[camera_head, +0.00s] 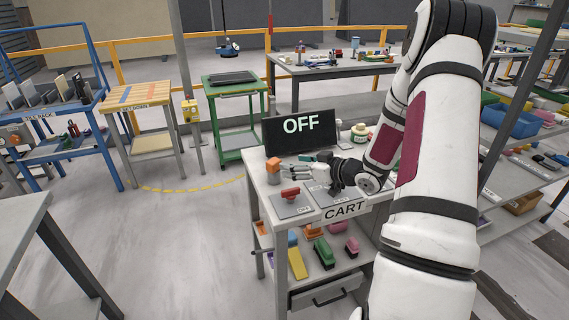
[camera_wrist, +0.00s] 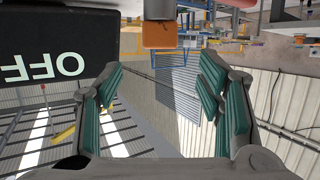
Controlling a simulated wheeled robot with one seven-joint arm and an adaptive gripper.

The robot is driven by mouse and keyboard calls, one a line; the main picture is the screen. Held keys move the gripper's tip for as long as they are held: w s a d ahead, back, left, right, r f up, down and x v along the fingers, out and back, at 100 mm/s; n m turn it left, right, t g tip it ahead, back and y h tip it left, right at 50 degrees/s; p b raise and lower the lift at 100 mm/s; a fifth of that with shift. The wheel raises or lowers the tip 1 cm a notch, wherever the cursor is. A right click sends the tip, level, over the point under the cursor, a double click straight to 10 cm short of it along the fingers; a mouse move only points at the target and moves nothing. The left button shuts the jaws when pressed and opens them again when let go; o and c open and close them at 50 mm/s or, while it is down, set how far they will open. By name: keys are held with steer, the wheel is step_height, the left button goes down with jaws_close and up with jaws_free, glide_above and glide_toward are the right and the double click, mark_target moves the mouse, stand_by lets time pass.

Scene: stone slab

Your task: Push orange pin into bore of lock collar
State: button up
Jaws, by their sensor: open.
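An orange block-like piece (camera_head: 273,163), which I take as the orange pin, sits on top of a grey piece (camera_head: 275,175), probably the lock collar, at the cart top's left end. In the wrist view, turned upside down, the orange piece (camera_wrist: 159,36) shows below the grey piece (camera_wrist: 158,10). No bore is visible, and I cannot tell how deep the pin sits. My gripper (camera_head: 288,171) points left towards them, just to their right. In the wrist view my gripper (camera_wrist: 162,76) has its teal-padded fingers wide apart, with nothing between them; the orange piece is beyond the fingertips.
A black display reading OFF (camera_head: 299,132) stands at the cart's back, close to my gripper. A red handled part (camera_head: 290,192) lies on a grey plate in front. A pale jar-like object (camera_head: 360,132) stands at the right. The cart's lower shelf (camera_head: 300,262) holds several coloured items.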

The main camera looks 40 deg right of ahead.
steer(key=shift+v, duration=1.1)
